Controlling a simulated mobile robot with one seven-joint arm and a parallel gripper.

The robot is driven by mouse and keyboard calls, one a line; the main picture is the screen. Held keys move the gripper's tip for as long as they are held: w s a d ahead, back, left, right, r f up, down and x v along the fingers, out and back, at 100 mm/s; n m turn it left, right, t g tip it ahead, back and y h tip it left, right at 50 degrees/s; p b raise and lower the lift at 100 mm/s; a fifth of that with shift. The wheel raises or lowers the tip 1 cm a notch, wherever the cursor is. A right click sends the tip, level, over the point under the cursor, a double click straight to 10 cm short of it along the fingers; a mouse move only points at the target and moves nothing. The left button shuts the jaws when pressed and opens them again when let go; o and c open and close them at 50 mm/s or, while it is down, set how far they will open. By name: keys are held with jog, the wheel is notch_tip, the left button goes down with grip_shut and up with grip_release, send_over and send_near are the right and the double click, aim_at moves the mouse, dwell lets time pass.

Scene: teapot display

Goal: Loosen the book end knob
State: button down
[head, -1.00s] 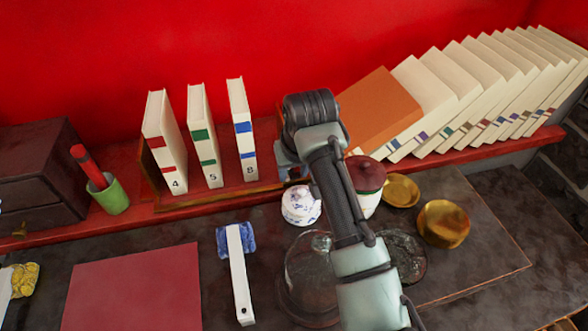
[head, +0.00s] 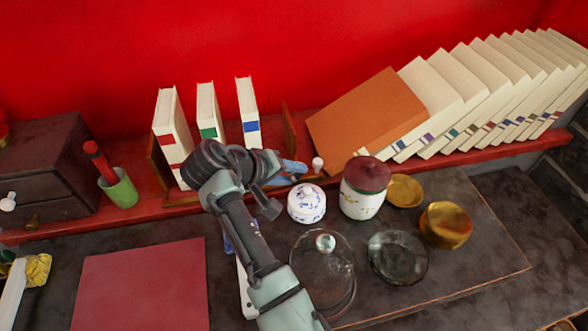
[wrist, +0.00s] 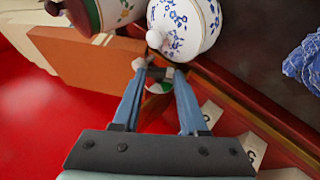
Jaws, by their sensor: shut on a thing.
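The book rack (head: 182,201) sits on the red ledge, with its upright book end (head: 289,128) on the right side. A small white knob (head: 317,164) shows at the rack's front right. My gripper (head: 304,168) reaches it from the left, its blue fingers low beside the rack. The grip itself is partly hidden.
Three white books (head: 207,110) stand in the rack. An orange book (head: 365,118) leans right of it. A blue-and-white lidded pot (head: 306,203) stands close to my fingers, with a red-lidded jar (head: 364,190) beyond. A glass dome (head: 323,268) is in front.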

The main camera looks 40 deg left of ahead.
jog(key=t, duration=0.1)
jog(key=f+t+h+b, duration=0.1)
jog(key=n+t+h+b, duration=0.1)
jog(key=shift+s+a+f, duration=0.2)
jog(key=shift+s+a, duration=0.05)
jog(key=shift+s, duration=0.05)
jog(key=shift+f+n+t+h+b, duration=0.1)
jog(key=shift+n+t+h+b, duration=0.3)
jog(key=shift+t+h+b, duration=0.55)
jog(key=shift+t+y, duration=0.25)
jog(key=shift+t, duration=0.2)
jog(key=shift+c, duration=2.2)
grip_release()
jog(key=shift+s+a, duration=0.1)
jog(key=v, duration=1.2)
jog(key=shift+s+r, duration=0.2)
jog(key=shift+s, duration=0.15)
